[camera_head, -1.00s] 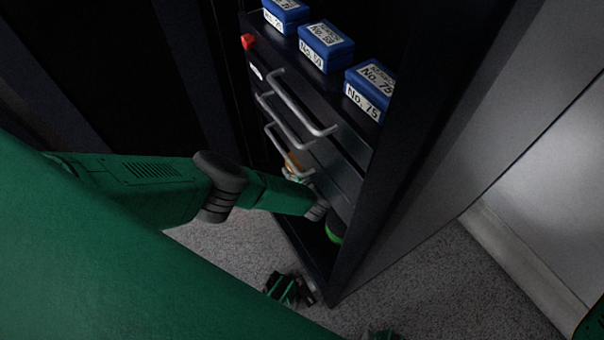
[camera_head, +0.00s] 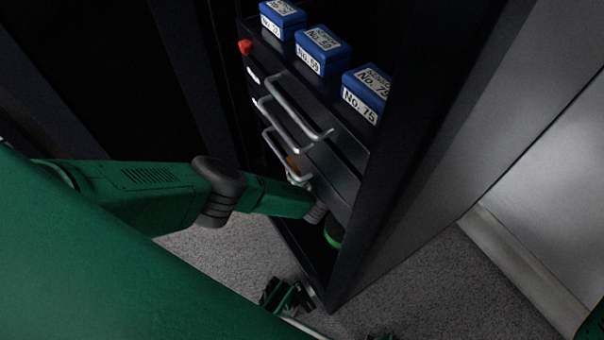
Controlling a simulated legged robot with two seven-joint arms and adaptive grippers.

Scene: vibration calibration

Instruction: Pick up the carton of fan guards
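I cannot make out a carton of fan guards for certain. My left arm comes in from the left and reaches to the lower open part of a dark cabinet (camera_head: 385,190). Its dark wrist end (camera_head: 316,211) is at the cabinet front, below the drawer handles. The fingers cannot be made out there, so I cannot see whether they are open or hold anything. A green-and-black rounded thing (camera_head: 333,235) shows in the low opening beside the wrist; I cannot tell what it is. My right gripper is not recognisable in view.
Blue boxes with number labels, one marked No. 75 (camera_head: 364,94), stand on the upper shelf. Metal handles (camera_head: 290,108) stick out from the drawers. A small red thing (camera_head: 246,46) is at the cabinet's left edge. Grey carpet (camera_head: 410,283) lies open at the right, before a pale wall.

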